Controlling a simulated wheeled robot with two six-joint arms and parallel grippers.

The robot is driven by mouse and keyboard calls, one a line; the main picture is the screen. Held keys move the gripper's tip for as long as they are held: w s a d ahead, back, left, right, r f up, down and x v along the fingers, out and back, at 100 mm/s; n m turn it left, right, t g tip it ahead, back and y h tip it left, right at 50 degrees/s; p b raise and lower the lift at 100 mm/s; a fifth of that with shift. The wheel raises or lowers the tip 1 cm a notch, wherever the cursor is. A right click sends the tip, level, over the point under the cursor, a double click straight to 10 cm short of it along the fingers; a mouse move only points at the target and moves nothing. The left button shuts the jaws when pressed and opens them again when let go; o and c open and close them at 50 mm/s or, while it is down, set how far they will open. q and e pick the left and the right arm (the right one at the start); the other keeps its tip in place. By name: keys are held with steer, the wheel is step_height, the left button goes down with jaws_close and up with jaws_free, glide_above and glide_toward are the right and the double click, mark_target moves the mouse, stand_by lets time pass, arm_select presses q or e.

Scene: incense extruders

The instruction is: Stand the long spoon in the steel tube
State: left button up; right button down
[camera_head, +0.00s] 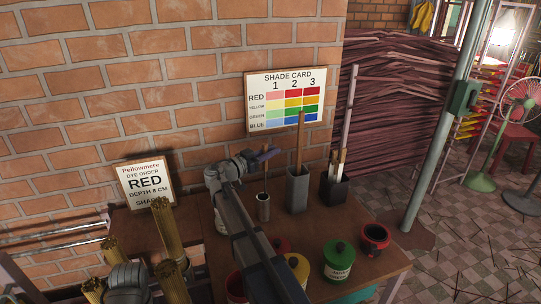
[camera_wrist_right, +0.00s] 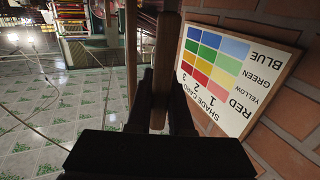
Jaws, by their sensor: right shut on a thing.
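My right gripper (camera_head: 266,155) is shut on a wooden shaft, which I take to be the long spoon (camera_wrist_right: 163,75); in the right wrist view it is clamped between the dark fingers. In the head view the gripper is directly above the steel tube (camera_head: 263,209), a small upright cylinder on the table. A thin length of the spoon (camera_head: 265,185) shows between gripper and tube mouth, roughly upright. I cannot tell whether its lower end is inside the tube or only in line with it. The spoon's bowl is not discernible. My left gripper does not show.
A grey square holder (camera_head: 297,191) with a tall wooden stick stands right of the tube. A black holder (camera_head: 335,190) with several tools is beyond it. Green (camera_head: 339,261) and red (camera_head: 375,240) pots stand at the front right. Golden incense bundles (camera_head: 167,230) are at left.

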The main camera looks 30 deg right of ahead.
steer(key=shift+f, duration=0.15)
steer(key=c, duration=0.8)
jaws_free()
steer(key=a, duration=0.5)
steer(key=s+a, duration=0.1)
steer(key=a, duration=0.1)
steer(key=shift+s+a, duration=0.1)
steer(key=shift+a, duration=0.1)
